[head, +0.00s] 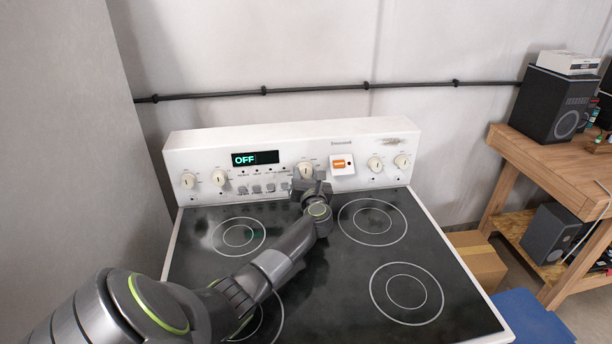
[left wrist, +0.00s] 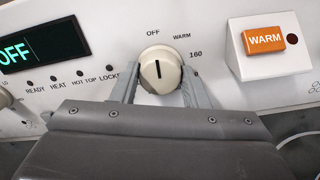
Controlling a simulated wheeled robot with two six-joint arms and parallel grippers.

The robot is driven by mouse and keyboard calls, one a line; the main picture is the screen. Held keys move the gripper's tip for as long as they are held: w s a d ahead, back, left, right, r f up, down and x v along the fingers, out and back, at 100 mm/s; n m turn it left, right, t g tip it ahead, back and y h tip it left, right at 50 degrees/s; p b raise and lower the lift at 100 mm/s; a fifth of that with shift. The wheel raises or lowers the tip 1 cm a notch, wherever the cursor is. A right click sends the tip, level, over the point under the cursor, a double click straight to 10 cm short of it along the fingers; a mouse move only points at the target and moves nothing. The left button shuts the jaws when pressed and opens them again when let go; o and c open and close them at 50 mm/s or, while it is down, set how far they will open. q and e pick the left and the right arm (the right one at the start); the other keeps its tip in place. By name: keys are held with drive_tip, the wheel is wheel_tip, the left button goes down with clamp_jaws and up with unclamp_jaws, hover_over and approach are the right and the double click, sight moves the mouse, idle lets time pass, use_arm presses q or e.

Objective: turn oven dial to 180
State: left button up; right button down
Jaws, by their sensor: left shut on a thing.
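The oven dial (head: 306,170) is a round cream knob on the white control panel of the stove, right of the display. In the left wrist view the dial (left wrist: 160,71) has its dark pointer line upright, near the OFF mark; WARM and 160 are printed clockwise from it. My left gripper (head: 309,182) is at the panel; in the left wrist view its fingers (left wrist: 161,85) sit on both sides of the dial, shut on it. The display (head: 255,158) reads OFF. No 180 mark can be seen; the gripper body hides the lower dial surround. My right gripper is not in view.
Other knobs (head: 375,164) and several small buttons line the panel (head: 290,133). An orange WARM switch (head: 339,163) is just right of the dial. The black cooktop (head: 330,270) is clear under my arm. A grey wall stands left; a wooden workbench (head: 555,160) stands right.

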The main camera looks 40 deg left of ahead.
use_arm(q)
drive_tip(key=m+p, duration=0.2)
drive_tip(key=shift+r+m, duration=0.1)
drive_tip(key=shift+m, duration=0.2)
drive_tip(key=m+p, duration=0.3)
drive_tip(key=shift+m, duration=0.3)
drive_tip(key=m+p, duration=0.4)
drive_tip(key=m, duration=0.2)
drive_tip(key=m+p, duration=0.3)
drive_tip(key=m, duration=0.2)
drive_tip(key=shift+m, duration=0.4)
drive_tip(key=m+p, duration=0.1)
drive_tip(key=m, duration=0.2)
drive_tip(key=shift+f+m+p, duration=0.2)
drive_tip(key=shift+m+p, duration=0.35)
drive_tip(key=shift+m, duration=0.75)
drive_tip(key=o, duration=1)
drive_tip(key=shift+r, duration=0.1)
